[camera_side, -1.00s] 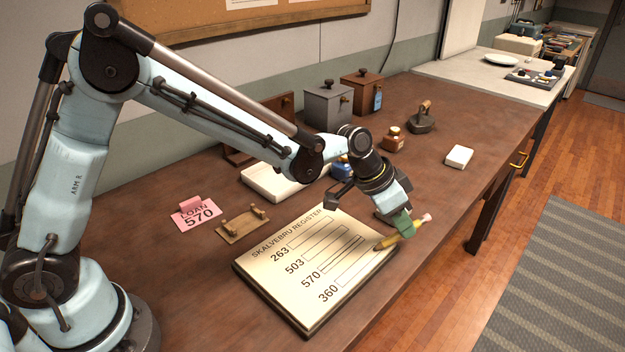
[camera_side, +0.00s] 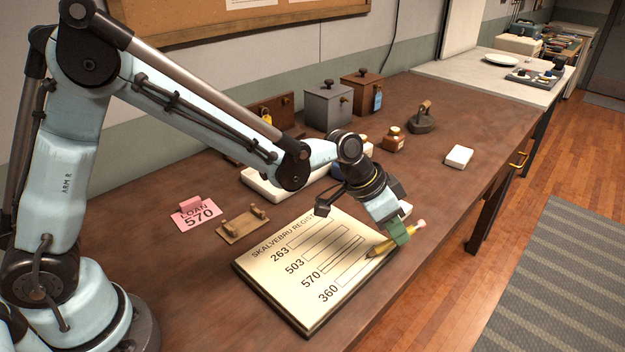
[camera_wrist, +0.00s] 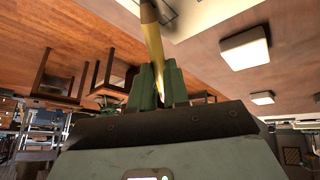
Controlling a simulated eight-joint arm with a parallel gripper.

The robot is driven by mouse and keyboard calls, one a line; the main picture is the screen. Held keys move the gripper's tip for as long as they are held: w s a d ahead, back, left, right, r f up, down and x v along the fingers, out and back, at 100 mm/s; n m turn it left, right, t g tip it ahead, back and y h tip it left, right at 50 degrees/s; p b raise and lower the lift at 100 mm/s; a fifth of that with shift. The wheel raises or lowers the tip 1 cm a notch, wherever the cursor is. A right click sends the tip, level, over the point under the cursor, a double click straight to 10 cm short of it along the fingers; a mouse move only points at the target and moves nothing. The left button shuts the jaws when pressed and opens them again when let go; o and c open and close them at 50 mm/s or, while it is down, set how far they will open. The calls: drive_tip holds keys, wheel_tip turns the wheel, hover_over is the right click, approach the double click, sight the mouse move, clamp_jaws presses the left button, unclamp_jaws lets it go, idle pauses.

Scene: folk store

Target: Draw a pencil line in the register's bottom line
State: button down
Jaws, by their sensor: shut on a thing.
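The register (camera_side: 300,310) lies on the bench, a cream board with boxed lines labelled 263, 503, 570 and 360. The bottom line (camera_side: 350,276) is the box beside 360, and it looks blank. The line beside 570 seems to have a dark stroke along it. My gripper (camera_side: 398,234) is shut on a yellow pencil (camera_side: 410,233), tilted with its point down-left over the register's right side, near the right end of the bottom line. I cannot tell whether the point touches. In the wrist view, the pencil (camera_wrist: 153,40) sits between the green fingers (camera_wrist: 158,88).
A pink LOAN 570 card (camera_side: 197,213) and a wooden rest (camera_side: 242,225) lie left of the register. A white block (camera_side: 459,156), brown bottle (camera_side: 393,139), dark iron (camera_side: 422,118) and grey box (camera_side: 327,106) stand farther back. The bench's front edge is close to the register.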

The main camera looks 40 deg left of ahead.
drive_tip(key=shift+s, duration=0.4)
drive_tip(key=shift+s, duration=0.35)
drive_tip(key=shift+s, duration=0.2)
drive_tip(key=shift+s, duration=0.3)
drive_tip(key=shift+s, duration=0.25)
drive_tip(key=shift+s, duration=0.45)
drive_tip(key=shift+s, duration=0.65)
drive_tip(key=shift+s, duration=0.45)
drive_tip(key=shift+s, duration=0.2)
